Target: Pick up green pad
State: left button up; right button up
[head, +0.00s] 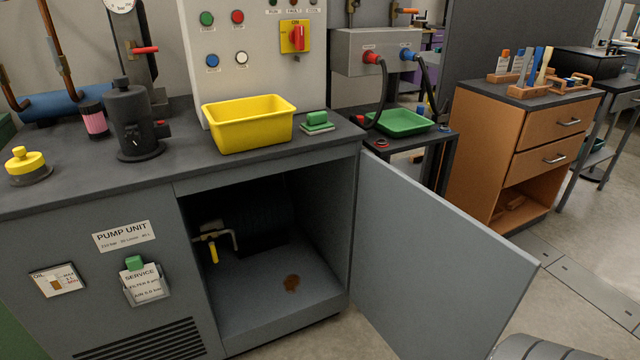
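A green pad-like block (317,122) lies on the dark counter top, right of the yellow bin and near the counter's right end. It has a raised green upper part on a flatter, paler base. A smaller green piece (134,263) shows at the top of the service card holder on the cabinet front. I cannot tell which of the two is called the pad. Neither of my grippers is in view.
A yellow bin (248,124) stands left of the green block. The cabinet door (433,265) hangs open to the right; inside are a yellow-handled valve (213,249) and a brown stain (291,283). A green tray (403,123) sits on a side table. Bare floor shows at right.

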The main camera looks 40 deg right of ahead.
aim_at(317, 123)
jog(key=z, duration=1.25)
